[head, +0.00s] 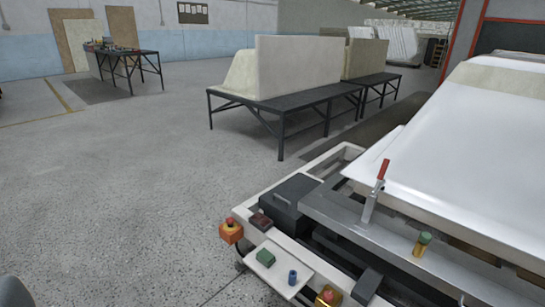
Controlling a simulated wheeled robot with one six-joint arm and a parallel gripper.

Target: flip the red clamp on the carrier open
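The clamp's red handle (383,169) stands nearly upright, leaning slightly right, on top of a grey metal lever (369,207). The lever rises from the steel rail (345,222) along the near edge of the carrier (325,158). A large white shell (470,145) lies on the carrier just behind and to the right of the clamp. My gripper is not in view, and nothing touches the red handle.
A brass-and-green fitting (422,244) stands right of the clamp. Black tables (290,102) stand behind; the floor at left is clear.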

